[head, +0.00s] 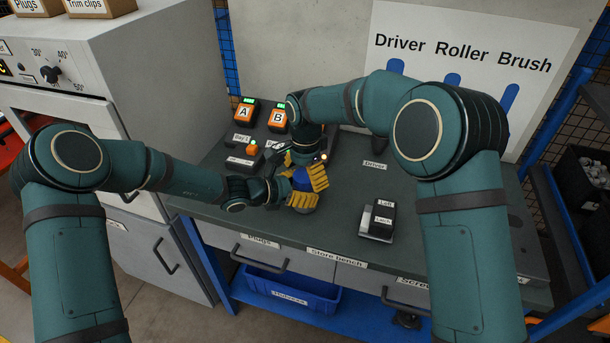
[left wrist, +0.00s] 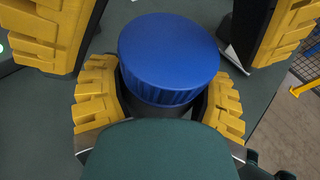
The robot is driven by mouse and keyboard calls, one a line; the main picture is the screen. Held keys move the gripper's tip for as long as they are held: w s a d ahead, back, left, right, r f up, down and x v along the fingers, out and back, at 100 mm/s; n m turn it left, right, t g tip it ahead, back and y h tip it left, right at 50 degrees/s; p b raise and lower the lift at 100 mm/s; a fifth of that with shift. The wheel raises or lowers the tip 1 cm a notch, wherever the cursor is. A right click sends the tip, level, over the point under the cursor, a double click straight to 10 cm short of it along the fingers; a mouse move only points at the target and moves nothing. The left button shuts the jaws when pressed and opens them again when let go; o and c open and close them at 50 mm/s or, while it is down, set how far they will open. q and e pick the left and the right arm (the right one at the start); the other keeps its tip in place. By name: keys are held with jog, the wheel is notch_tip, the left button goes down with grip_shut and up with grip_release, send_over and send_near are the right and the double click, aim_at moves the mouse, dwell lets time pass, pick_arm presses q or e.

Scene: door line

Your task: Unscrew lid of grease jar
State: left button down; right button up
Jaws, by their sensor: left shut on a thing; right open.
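The grease jar has a ribbed blue lid (left wrist: 168,55) and a dark body (left wrist: 156,108), and stands upright in the left wrist view. In the head view the blue lid (head: 302,181) is partly hidden by yellow fingers. My left gripper (head: 298,196) is shut on the jar body, with its yellow fingers (left wrist: 160,106) on both sides below the lid. My right gripper (head: 304,170) comes from above and is open. In the left wrist view its yellow fingers stand wide on either side of the lid, with gaps to it.
A black block labelled Left and Lock (head: 381,220) stands to the right. A blue bin (head: 288,289) sits below. The bench between jar and block is clear.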

notch_tip(320, 180, up, 4)
jog(key=shift+r, duration=0.15)
jog(key=r+m, duration=0.1)
jog(key=m, duration=0.2)
jog(key=shift+r, duration=0.15)
notch_tip(320, 180, up, 2)
jog(key=m, duration=0.3)
jog(key=shift+m, duration=0.3)
jog(key=shift+f, duration=3.9)
jog(key=c, duration=1.3)
jog(key=shift+o, duration=0.2)
